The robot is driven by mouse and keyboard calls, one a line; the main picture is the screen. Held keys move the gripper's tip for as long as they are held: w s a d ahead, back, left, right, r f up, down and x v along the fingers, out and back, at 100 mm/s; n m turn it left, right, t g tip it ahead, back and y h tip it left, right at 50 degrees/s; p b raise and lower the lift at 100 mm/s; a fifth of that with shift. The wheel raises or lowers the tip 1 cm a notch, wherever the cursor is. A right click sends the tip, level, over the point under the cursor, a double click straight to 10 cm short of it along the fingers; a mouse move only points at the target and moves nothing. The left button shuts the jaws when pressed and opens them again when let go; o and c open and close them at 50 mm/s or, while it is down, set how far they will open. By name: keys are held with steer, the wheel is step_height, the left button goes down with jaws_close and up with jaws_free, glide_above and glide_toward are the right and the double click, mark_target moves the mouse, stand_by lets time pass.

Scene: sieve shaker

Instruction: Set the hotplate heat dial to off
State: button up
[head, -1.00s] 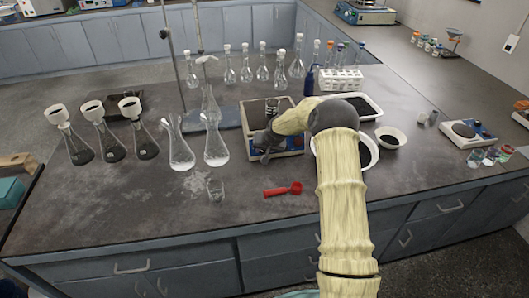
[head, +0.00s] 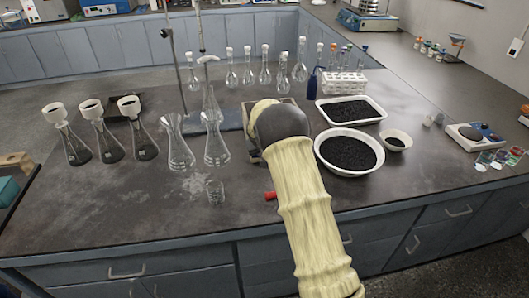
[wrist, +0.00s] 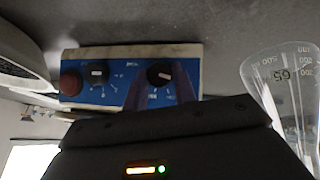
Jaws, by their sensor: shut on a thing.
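In the wrist view, the hotplate's blue control panel (wrist: 118,84) in its pale housing carries two black dials and a red round button (wrist: 71,82). The fingers of my gripper (wrist: 160,92) are at the right-hand dial (wrist: 159,74), one on each side, shut on it. Its white pointer mark points to the right in the picture. The left-hand dial (wrist: 96,73) is clear of the fingers. I cannot tell which dial is heat; the lettering is too small to read. In the head view my arm hides the gripper and most of the hotplate.
A round bowl (head: 349,170) and a tray (head: 383,114) of black grains lie right. The front left bench top is clear.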

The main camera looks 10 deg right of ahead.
steer(key=o, duration=1)
steer(key=b+v, duration=0.1)
steer(key=v, duration=1.6)
steer(key=shift+s+r, duration=0.1)
steer(key=shift+s, duration=0.1)
